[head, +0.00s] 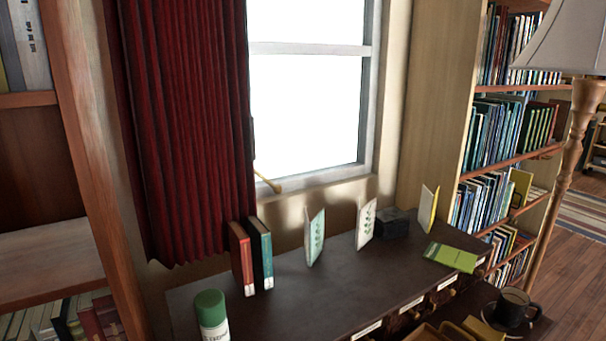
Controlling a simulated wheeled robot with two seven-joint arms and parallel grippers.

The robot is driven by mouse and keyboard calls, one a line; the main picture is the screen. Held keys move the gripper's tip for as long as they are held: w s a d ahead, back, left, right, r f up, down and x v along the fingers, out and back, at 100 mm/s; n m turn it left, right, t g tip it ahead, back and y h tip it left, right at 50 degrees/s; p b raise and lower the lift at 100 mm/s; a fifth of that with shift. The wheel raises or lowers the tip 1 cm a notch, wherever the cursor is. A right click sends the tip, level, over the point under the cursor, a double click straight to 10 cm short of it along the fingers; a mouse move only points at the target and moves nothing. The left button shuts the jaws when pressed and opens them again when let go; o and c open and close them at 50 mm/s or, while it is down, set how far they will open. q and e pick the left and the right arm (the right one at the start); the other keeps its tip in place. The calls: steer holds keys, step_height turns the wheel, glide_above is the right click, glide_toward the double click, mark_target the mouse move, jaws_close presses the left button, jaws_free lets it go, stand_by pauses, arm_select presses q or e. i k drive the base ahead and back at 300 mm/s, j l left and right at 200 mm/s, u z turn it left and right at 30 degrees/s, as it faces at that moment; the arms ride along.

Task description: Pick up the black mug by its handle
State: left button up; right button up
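The black mug (511,309) stands upright on a dark saucer (523,327) at the bottom right of the head view. It holds a brownish liquid. Its handle (537,312) points to the right. A yellow item lies beside the mug on its left, partly cut off by the frame's lower edge. Neither of my grippers shows in the head view.
A dark cabinet top (330,290) bears a green-capped can (211,314), two upright books (251,257), standing cards (315,238), a dark box (392,223) and a green book (450,257). A floor lamp (563,185) stands right of the mug, before bookshelves.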

mark_target(518, 309)
steer(key=z, duration=1.3)
steer(key=u, duration=0.5)
steer(key=i+l+u, duration=0.15)
steer(key=l+u, duration=0.15)
steer(key=i+l+u, duration=0.15)
steer(key=l+u, duration=0.5)
steer(key=l, duration=0.15)
steer(key=i, duration=0.05)
